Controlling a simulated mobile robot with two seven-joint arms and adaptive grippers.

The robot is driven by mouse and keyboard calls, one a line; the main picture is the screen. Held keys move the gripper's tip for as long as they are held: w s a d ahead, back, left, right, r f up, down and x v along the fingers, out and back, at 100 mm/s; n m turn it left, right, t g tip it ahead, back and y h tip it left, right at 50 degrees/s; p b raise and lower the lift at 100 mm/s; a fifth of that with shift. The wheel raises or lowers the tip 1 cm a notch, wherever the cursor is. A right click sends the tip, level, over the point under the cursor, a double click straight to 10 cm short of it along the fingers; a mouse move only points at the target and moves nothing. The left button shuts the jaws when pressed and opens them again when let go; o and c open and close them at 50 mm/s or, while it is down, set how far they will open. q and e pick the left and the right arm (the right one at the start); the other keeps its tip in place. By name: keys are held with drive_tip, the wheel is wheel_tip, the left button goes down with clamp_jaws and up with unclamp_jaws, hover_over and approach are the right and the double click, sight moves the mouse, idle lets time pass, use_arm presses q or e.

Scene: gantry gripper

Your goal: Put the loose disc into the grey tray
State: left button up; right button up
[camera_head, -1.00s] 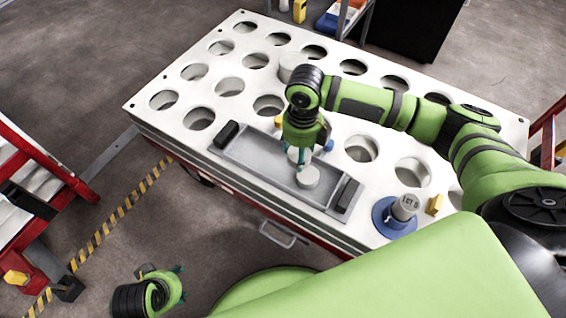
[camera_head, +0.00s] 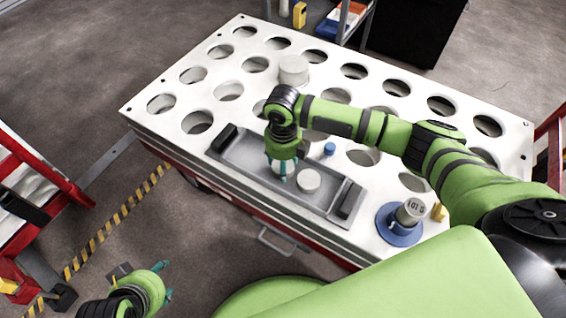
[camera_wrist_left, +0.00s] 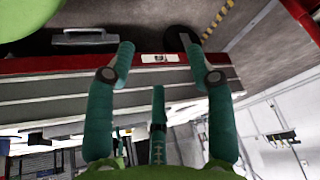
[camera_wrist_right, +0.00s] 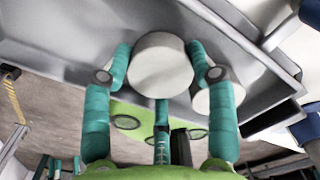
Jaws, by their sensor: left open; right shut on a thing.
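The grey tray (camera_head: 243,154) is a long shallow box with a black block at each end, at the front of the white table. My right gripper (camera_head: 277,172) is shut on a pale disc (camera_wrist_right: 160,66), which shows between its fingers in the right wrist view. In the head view the held disc is partly hidden by the fingers, over or in the tray; whether it touches the floor I cannot tell. A second pale disc (camera_head: 308,180) lies in the tray just right of it. My left gripper (camera_head: 167,281) is open and empty, low at the left, off the table.
The white table (camera_head: 222,58) has rows of round holes; a pale cylinder (camera_head: 294,70) stands among them. A grey labelled cylinder (camera_head: 411,211) on a blue base (camera_head: 400,229), a yellow block (camera_head: 438,212) and a blue knob (camera_head: 329,148) are near the tray. A red frame (camera_head: 45,165) stands left.

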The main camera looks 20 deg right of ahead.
drive_tip(key=shift+f, duration=0.1)
drive_tip(key=o, duration=1.3)
drive_tip(key=shift+r, duration=0.3)
wheel_tip(320, 180, up, 2)
drive_tip(key=shift+r+p, duration=0.25)
drive_tip(key=shift+p, duration=0.3)
use_arm(q)
wheel_tip(320, 180, down, 10)
drive_tip(key=s+g+p, duration=0.1)
drive_tip(key=g+p, duration=0.1)
drive_tip(key=shift+s+a+r+p, duration=0.15)
drive_tip(key=shift+s+a+p, duration=0.1)
drive_tip(key=shift+s+p, duration=0.1)
use_arm(e)
wheel_tip(320, 180, up, 9)
